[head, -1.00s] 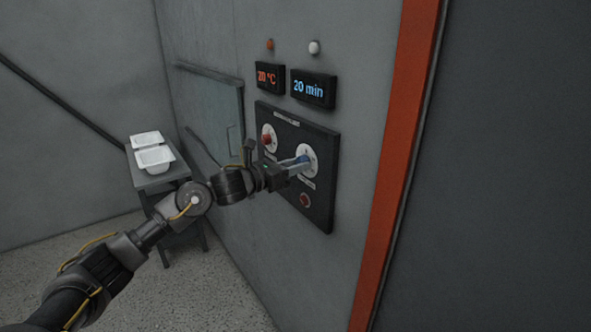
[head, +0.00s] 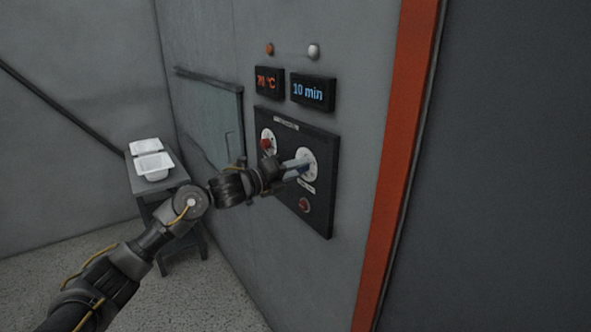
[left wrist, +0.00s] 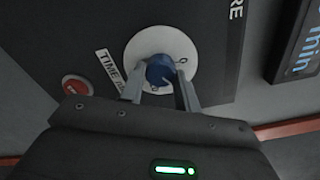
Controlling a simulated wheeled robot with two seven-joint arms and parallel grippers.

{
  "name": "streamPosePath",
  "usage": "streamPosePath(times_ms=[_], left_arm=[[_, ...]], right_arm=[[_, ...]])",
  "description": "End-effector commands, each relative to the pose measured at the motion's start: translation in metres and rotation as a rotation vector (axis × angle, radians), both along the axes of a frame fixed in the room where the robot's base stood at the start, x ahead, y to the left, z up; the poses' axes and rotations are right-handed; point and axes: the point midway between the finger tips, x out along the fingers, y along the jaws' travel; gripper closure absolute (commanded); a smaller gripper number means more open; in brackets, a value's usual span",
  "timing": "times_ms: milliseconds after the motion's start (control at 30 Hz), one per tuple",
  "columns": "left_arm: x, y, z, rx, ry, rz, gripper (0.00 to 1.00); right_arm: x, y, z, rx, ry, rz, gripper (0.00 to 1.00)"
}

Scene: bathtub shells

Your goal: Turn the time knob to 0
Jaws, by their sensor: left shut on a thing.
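The blue time knob (left wrist: 160,70) sits on a round white dial (left wrist: 148,41) on the dark control panel (head: 325,205). In the left wrist view a label starting with "TIME" lies beside the dial. My left gripper (head: 302,166) is shut on the knob, with one finger on each side of it in the left wrist view (left wrist: 160,80). In the head view the fingers mostly hide the knob. The time display (head: 308,91) reads "10 min" in blue. My right gripper is in neither view.
A red knob (head: 266,143) on its own white dial is left of the time dial. A red button (head: 304,205) is below. White tubs (head: 153,167) stand on a small table at the left.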

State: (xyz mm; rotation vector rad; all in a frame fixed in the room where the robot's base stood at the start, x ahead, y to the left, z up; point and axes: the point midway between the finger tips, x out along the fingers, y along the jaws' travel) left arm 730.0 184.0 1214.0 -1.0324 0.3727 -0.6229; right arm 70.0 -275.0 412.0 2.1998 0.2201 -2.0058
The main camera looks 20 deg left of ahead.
Motion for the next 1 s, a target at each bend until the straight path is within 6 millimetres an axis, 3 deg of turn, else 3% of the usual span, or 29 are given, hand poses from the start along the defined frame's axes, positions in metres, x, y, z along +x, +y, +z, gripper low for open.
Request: streamPosePath(times_ms=[1000], left_arm=[[0.000, 0.000, 0.004, -0.660, 0.548, 0.000, 0.91]], right_arm=[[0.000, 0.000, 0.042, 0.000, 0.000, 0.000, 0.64]])
